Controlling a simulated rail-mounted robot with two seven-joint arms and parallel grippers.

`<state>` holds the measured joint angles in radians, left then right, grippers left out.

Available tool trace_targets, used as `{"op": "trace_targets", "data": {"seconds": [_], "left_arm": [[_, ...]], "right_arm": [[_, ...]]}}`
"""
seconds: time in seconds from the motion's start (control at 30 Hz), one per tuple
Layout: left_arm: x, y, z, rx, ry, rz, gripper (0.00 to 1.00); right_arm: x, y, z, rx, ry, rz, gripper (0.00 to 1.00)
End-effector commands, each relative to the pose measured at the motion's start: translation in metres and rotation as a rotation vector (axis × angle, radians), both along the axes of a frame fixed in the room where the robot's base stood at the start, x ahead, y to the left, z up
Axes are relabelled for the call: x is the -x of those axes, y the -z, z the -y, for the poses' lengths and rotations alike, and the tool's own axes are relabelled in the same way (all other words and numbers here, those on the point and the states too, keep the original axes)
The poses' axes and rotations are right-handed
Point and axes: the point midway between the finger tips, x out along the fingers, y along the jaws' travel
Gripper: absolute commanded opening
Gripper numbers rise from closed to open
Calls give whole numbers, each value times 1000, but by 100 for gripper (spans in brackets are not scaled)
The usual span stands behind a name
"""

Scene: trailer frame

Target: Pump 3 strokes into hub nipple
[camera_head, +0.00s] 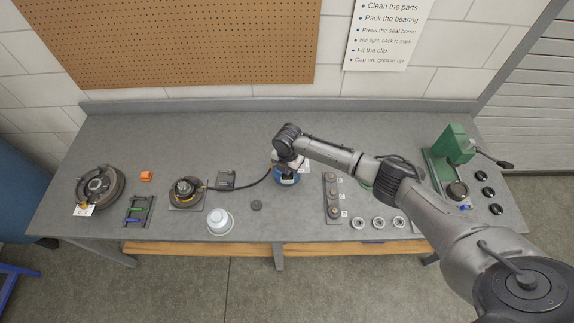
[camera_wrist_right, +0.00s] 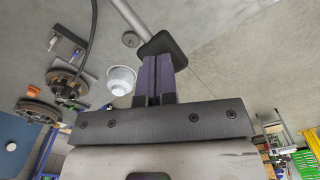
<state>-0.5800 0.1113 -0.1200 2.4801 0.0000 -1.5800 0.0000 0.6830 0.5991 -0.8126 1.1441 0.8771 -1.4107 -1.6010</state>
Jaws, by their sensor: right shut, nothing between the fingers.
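The blue grease pump (camera_head: 288,178) stands at the middle of the bench, partly covered by my right arm. Its dark hose (camera_head: 245,187) runs left to the hub (camera_head: 186,190), where its end appears to meet the hub; the nipple is too small to make out. The hub (camera_wrist_right: 68,86) and hose (camera_wrist_right: 93,35) also show in the right wrist view. My right gripper (camera_wrist_right: 157,72) is shut and empty, just above the pump. A black block and a grey rod show at its fingertips; I cannot tell whether they touch. My left gripper is out of view.
A white cup (camera_head: 220,222) and a dark disc (camera_head: 257,205) lie left of the pump. A drum (camera_head: 101,187) and orange block (camera_head: 146,176) are farther left. Right are a strip of round parts (camera_head: 333,197), several rings and a green press (camera_head: 447,150).

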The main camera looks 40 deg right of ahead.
Motion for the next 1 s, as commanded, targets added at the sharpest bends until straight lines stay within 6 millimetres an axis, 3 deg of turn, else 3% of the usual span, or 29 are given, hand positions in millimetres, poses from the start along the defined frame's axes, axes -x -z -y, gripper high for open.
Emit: {"op": "trace_targets", "data": {"seconds": [0.4, 1.0], "left_arm": [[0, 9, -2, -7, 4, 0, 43], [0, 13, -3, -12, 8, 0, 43]], "right_arm": [[5, 21, -4, -1, 0, -1, 0], [6, 27, -5, -1, 0, -1, 0]]}}
